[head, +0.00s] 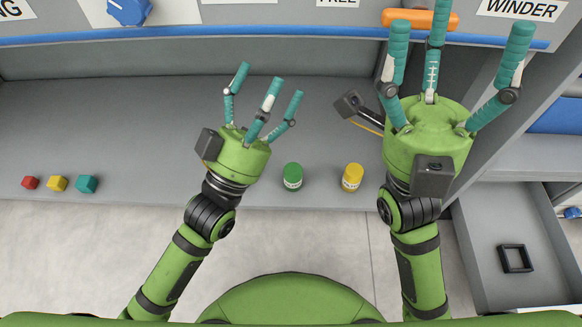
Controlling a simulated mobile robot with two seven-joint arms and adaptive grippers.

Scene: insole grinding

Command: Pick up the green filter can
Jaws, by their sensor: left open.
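The green filter can (292,177) stands near the front edge of the grey bench, with a pale label on its side. My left gripper (264,105) is to the left of it and farther back, with its teal fingers spread open and empty. The left palm is close beside the can in the picture, with a gap between them. My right gripper (453,60) is well to the right, raised, with its three fingers spread open and empty.
A yellow can (352,178) stands right of the green one. An open drawer (480,258) holds a black frame (515,258).

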